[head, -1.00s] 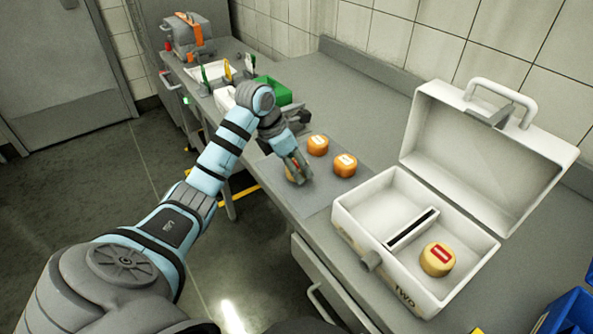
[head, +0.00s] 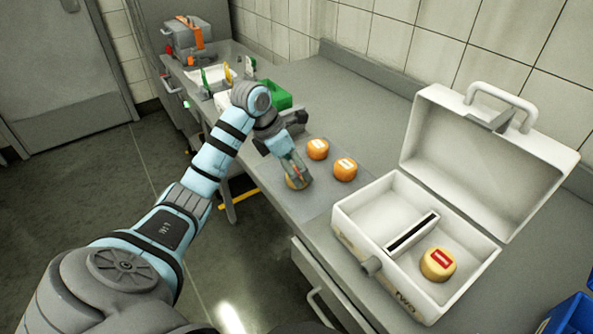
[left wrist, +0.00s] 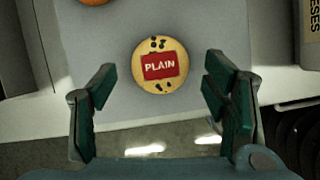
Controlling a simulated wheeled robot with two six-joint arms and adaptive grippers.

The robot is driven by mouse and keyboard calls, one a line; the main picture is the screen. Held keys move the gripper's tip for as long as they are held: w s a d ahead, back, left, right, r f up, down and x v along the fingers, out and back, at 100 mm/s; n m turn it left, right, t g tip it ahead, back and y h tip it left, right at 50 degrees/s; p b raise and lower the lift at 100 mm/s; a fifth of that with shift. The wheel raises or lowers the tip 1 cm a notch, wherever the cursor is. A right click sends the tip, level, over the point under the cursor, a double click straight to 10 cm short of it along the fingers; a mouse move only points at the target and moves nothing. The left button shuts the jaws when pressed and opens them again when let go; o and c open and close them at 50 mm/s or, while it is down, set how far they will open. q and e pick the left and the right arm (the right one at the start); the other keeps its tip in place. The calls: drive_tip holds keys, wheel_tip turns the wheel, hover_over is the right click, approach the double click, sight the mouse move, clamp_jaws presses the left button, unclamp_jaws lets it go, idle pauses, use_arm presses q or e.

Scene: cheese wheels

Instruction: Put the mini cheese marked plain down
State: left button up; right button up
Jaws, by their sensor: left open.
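The mini cheese marked plain (left wrist: 161,82) is a pale yellow round with a red label reading PLAIN and dark marks on its top. In the left wrist view it lies flat on a grey mat (left wrist: 210,25), between and a little beyond my open fingers, apart from both. In the head view this cheese (head: 296,183) is partly hidden under my left gripper (head: 295,172), near the mat's front edge. My left gripper (left wrist: 160,105) is open and empty above it. My right gripper is not in view.
Two orange cheeses (head: 317,149) (head: 345,169) with pale labels lie on the mat. An open white case (head: 345,215) on the right holds a yellow cheese with a red label (head: 438,264). A green bin (head: 280,94) stands behind my arm. The counter behind the mat is clear.

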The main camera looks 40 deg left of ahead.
use_arm(q)
drive_tip(key=p+v, duration=0.1)
drive_tip(key=v, duration=0.9)
drive_tip(key=shift+f, duration=0.1)
